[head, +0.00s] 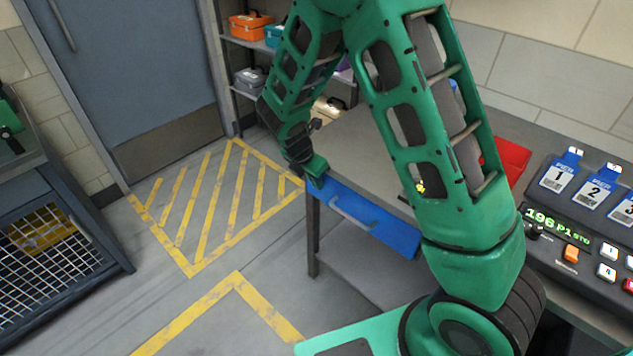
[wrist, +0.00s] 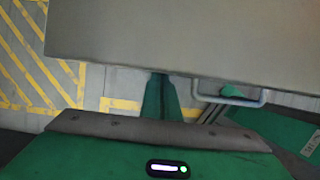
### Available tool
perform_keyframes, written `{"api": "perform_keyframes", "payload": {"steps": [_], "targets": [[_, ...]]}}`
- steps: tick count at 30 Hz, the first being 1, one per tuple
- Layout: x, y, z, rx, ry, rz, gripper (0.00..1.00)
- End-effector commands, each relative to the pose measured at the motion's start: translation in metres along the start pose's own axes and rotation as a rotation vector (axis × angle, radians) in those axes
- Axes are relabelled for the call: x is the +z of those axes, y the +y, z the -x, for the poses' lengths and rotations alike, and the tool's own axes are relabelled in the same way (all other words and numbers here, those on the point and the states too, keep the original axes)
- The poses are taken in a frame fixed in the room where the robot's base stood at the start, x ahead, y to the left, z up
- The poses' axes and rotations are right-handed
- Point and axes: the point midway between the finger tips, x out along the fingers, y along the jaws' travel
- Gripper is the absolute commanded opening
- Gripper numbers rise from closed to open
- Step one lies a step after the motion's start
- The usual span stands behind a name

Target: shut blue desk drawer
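The blue desk drawer (head: 385,229) shows as a long blue front with a pale bar handle (head: 352,212), under the front edge of the grey desk top (head: 372,155). No gap shows between the front and the desk edge, though my arm hides its right end. In the wrist view the handle (wrist: 228,101) juts out past the desk edge, and the blue front is hidden. My gripper (head: 314,172) is at the left end of the drawer front, touching or very close to it. In the wrist view its green fingers (wrist: 160,98) look together, with nothing between them.
A red bin (head: 508,160) and a control panel with number cards (head: 590,235) are at the right. Shelves with an orange box (head: 250,26) stand behind. A blue door (head: 130,65) and a mesh cage (head: 60,240) are at the left. The yellow-striped floor before the desk is clear.

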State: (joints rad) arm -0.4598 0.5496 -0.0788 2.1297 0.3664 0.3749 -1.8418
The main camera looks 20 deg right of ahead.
Motion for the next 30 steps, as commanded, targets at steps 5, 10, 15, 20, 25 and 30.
{"api": "perform_keyframes", "payload": {"steps": [5, 10, 15, 20, 25, 30], "targets": [[-0.025, 0.004, 0.009, -0.003, 0.003, 0.005, 0.0], [-0.03, 0.006, 0.045, 0.002, 0.005, 0.006, 0.0], [-0.03, 0.006, 0.078, 0.002, 0.007, 0.006, 0.0], [-0.029, 0.005, 0.099, -0.001, 0.008, 0.004, 0.0], [-0.028, 0.004, 0.109, -0.004, 0.008, 0.004, 0.0], [-0.025, 0.001, 0.112, -0.006, 0.01, -0.016, 0.0]]}}
